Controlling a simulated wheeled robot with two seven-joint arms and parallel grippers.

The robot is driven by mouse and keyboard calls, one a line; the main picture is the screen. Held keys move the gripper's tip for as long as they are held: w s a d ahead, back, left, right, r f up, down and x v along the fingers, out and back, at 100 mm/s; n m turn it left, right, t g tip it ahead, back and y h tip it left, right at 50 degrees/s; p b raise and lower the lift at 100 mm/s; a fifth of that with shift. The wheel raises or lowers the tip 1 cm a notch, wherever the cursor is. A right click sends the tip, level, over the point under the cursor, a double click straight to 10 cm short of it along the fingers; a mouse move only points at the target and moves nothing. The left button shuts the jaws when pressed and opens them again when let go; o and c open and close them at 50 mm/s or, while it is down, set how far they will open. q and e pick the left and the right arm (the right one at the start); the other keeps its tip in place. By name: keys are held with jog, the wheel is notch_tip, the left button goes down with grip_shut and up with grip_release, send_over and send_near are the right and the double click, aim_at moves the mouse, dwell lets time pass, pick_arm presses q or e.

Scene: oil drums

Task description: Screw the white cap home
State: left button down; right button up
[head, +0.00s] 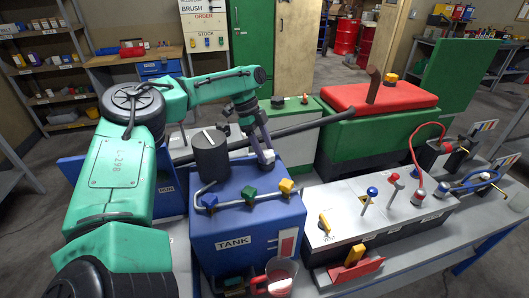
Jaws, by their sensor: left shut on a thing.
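A blue box labelled TANK (233,243) stands on the bench in the middle of the head view. My left gripper (266,158) reaches down over the tank's back right part, its fingers pointing down. It is shut on the small white cap (269,154), which shows only partly between the fingers. The cap is at or just above the tank top; I cannot tell whether it touches a neck, because the fingers hide what is under it. My right gripper is not in view.
A black cylinder (211,158) and a grey pipe with green, blue and yellow valve handles (249,194) stand on the tank, close to the gripper. A long dark bar (305,124) passes behind. A switch panel (345,215) is to the right; a jug (281,274) is in front.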

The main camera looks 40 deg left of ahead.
pick_arm(q)
jog(key=shift+c, duration=0.2)
grip_release()
jog(key=shift+a+r, duration=0.2)
jog(key=shift+r, duration=0.2)
jog(key=p+v, duration=0.1)
jog(key=v, duration=1.2)
jog(key=shift+a+r+p, duration=0.15)
jog(key=shift+r+p, duration=0.1)
jog(key=shift+p, duration=0.05)
